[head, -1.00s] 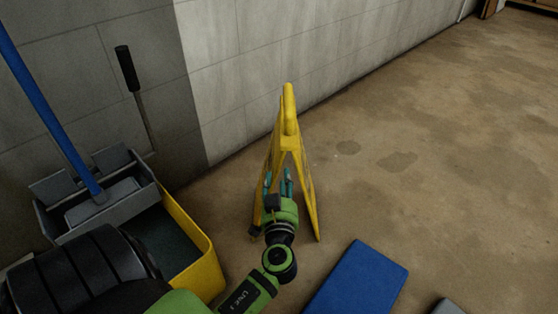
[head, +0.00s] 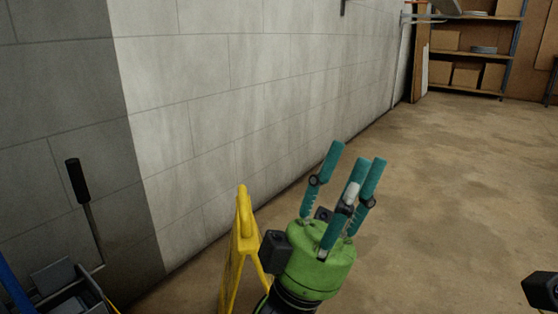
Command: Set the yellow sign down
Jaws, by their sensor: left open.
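The yellow sign (head: 241,238) stands upright on the floor beside the wall, its handle at the top. Its lower part is cut off by the bottom edge of the head view. My left gripper (head: 347,172), green with teal fingers, is to the right of the sign. Its fingers are spread, point up in the picture and hold nothing. The gripper's body and wrist lie close beside the sign in the picture. I cannot tell whether they touch. The fingers of my right gripper do not show.
A grey mop bucket wringer (head: 68,296) with a blue mop handle (head: 14,290) is at the lower left. A black-gripped handle (head: 78,181) leans by the wall (head: 250,95). Shelves with boxes (head: 466,76) stand at the far right. The floor (head: 440,190) between is clear.

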